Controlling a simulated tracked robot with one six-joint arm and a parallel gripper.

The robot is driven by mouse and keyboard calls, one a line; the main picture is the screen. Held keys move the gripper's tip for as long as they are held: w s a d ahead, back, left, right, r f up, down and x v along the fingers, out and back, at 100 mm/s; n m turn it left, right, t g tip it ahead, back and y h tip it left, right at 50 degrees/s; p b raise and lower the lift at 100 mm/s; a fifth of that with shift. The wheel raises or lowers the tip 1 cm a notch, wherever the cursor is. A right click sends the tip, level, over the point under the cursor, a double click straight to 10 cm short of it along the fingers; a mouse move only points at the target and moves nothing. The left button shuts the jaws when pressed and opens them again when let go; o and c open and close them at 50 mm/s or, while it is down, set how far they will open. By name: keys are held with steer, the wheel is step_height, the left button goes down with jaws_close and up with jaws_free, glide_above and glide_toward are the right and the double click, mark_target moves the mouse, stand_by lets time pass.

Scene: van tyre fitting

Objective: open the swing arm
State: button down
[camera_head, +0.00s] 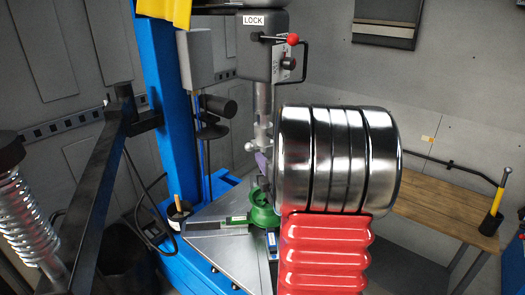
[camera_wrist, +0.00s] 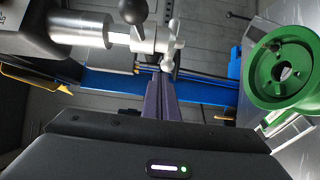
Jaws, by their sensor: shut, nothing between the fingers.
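The swing arm's grey head (camera_head: 262,48), labelled LOCK, sits beside the top of the blue column (camera_head: 162,100). A red-knobbed lever and a black handle stick out on its right. A silver vertical shaft (camera_head: 263,98) hangs below it; in the wrist view the shaft (camera_wrist: 82,30) enters from the left and ends in a silver tool head (camera_wrist: 160,38). My gripper (camera_wrist: 160,78) has purple fingers, shut and empty, right beside this tool head. I cannot tell whether they touch it. In the head view my gripper (camera_head: 261,160) shows only partly; my arm hides the rest.
A green flanged hub (camera_head: 263,210) stands on the grey machine bed below my gripper; it also shows in the wrist view (camera_wrist: 283,72). A wooden bench (camera_head: 445,210) stands at right. A black bar (camera_head: 95,180) and coil spring (camera_head: 22,210) are at left.

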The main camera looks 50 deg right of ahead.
mark_target(260, 144)
steer(key=shift+w+d, duration=1.05)
steer(key=shift+d, duration=0.3)
steer(key=shift+w+d, duration=1.05)
steer(key=shift+d, duration=0.25)
steer(key=shift+d, duration=0.25)
